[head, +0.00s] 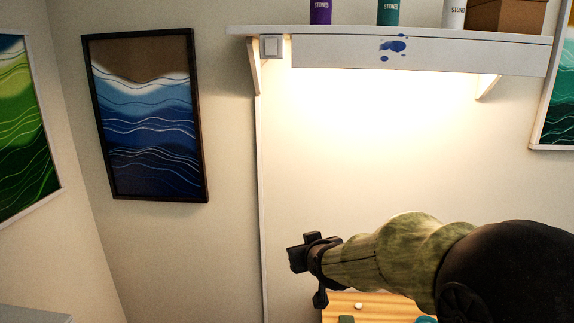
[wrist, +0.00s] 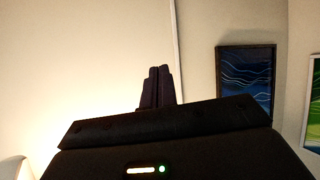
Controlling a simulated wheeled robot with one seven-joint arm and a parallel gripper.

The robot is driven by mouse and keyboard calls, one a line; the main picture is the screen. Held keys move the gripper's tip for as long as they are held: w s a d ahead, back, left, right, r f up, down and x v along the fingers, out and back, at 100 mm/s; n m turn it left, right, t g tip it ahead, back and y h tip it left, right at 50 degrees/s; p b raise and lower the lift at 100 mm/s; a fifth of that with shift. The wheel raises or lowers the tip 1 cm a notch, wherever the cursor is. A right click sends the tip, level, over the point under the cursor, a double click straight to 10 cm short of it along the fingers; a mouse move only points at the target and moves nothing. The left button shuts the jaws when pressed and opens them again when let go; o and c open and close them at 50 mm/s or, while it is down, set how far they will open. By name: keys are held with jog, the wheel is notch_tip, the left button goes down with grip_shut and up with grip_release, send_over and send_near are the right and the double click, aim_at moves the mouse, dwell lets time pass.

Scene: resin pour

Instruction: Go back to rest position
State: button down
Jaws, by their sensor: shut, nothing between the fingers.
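My gripper (head: 297,258) is in the lower middle of the head view, raised in front of the wall and pointing left. In the wrist view its two dark fingers (wrist: 156,87) stand together in the middle, shut with nothing held. My arm reaches in from the right edge of the head view, above a wooden work surface.
A white shelf (head: 430,57) with a lit underside is above my arm, bearing coloured cans and a brown box (head: 506,16). A wooden surface (head: 388,305) with small items shows at the bottom. A framed blue picture (head: 150,115) hangs on the left wall. Space left of my gripper is clear.

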jog(key=s+d+f+m+g, duration=0.1)
jog(key=s+d+f+g, duration=0.2)
jog(key=s+f, duration=0.2)
jog(key=s+d+f+m+g+h, duration=0.1)
jog(key=s+d+f+g, duration=0.2)
jog(key=s, duration=0.7)
jog(key=s+d+f+m+g+h, duration=0.1)
jog(key=s+d+f+g, duration=0.2)
jog(key=s+f, duration=0.4)
jog(key=shift+s+d+m, duration=0.3)
jog(key=shift+s+d, duration=0.1)
jog(key=shift+d, duration=0.45)
